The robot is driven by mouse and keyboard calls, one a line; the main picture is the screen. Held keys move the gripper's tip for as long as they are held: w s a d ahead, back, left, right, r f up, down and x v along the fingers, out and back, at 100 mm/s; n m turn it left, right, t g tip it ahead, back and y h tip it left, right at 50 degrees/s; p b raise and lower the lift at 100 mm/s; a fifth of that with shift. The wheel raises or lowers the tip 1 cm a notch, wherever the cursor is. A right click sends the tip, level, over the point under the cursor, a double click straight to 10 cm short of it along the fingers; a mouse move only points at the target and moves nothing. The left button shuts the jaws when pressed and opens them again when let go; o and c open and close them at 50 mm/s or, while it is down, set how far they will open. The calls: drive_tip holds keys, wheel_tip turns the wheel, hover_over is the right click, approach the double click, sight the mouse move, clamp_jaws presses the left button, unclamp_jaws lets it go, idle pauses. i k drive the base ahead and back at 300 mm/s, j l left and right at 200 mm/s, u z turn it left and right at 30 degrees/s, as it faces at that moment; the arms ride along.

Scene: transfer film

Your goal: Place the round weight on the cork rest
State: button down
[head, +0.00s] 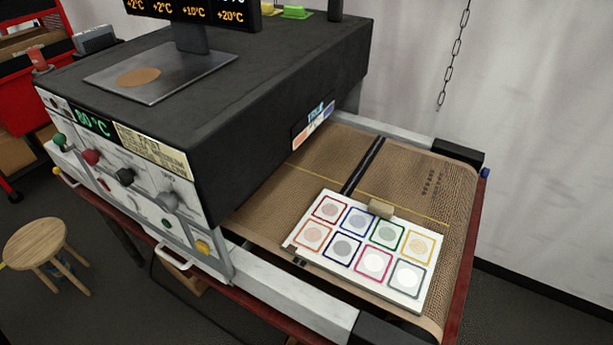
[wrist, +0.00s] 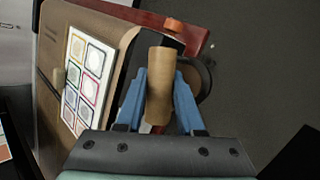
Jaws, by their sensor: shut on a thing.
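The cork rest (head: 139,77) is a flat brown disc on a grey metal plate on top of the black machine, at the upper left of the head view. My gripper (wrist: 160,88) shows only in the wrist view. Its two blue fingers are shut on a tan cylinder, which I take to be the round weight (wrist: 159,80) or its handle. A dark rounded edge shows behind the cylinder at its right; I cannot tell whether it belongs to the weight. The cork rest is out of the wrist view, and the weight is out of the head view.
A white card with several coloured squares (head: 318,247) lies on the brown belt (head: 328,156), with a small tan block (head: 381,208) at its edge. A display on a post (head: 190,38) stands right behind the metal plate. A wooden stool (head: 36,241) stands at left.

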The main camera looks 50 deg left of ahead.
sight(139, 77)
drive_tip(key=u, duration=0.7)
drive_tip(key=j+u, duration=0.25)
drive_tip(key=u, duration=0.25)
drive_tip(key=j+u, duration=0.3)
drive_tip(key=u, duration=0.15)
drive_tip(key=i+j, duration=0.1)
drive_tip(key=j, duration=0.4)
drive_tip(key=i+j, duration=0.1)
drive_tip(key=j, duration=0.35)
drive_tip(key=i+j, duration=0.15)
drive_tip(key=j, duration=0.35)
